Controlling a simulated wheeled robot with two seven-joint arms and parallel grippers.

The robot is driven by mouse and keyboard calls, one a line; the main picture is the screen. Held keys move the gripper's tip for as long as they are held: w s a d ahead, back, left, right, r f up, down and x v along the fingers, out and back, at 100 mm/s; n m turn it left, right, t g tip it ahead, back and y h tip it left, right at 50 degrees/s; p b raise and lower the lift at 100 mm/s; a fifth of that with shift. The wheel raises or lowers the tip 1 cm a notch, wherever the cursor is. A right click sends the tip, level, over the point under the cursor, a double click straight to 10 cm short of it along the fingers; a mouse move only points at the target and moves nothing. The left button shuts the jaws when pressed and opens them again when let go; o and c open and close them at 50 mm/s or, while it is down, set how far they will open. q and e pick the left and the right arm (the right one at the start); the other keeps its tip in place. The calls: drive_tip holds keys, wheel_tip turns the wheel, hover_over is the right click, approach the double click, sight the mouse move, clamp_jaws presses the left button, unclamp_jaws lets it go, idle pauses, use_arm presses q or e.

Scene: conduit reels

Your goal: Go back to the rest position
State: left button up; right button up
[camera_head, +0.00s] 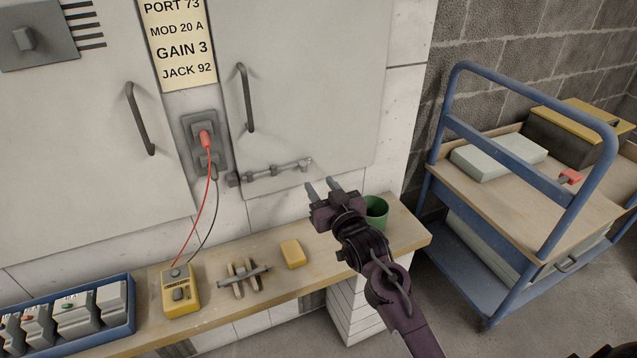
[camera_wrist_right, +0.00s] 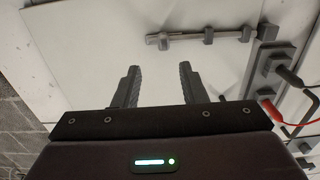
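My right gripper (camera_head: 322,188) is open and empty in the head view. It is held above the right part of the wooden shelf, in front of the grey cabinet door, near the green cup. In the right wrist view its two fingers (camera_wrist_right: 156,86) stand apart with nothing between them, and the pale door panel lies beyond. A grey bolt latch (camera_head: 272,172) on the door is to the left of the gripper; it also shows in the right wrist view (camera_wrist_right: 208,37). My left gripper is in neither view.
The shelf (camera_head: 345,262) carries a yellow meter (camera_head: 181,291), a yellow block (camera_head: 293,254), a green cup (camera_head: 377,212) and a blue crate (camera_head: 132,320). Red and black leads run from the meter to a wall socket (camera_head: 206,140). A blue cart (camera_head: 455,165) stands at the right.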

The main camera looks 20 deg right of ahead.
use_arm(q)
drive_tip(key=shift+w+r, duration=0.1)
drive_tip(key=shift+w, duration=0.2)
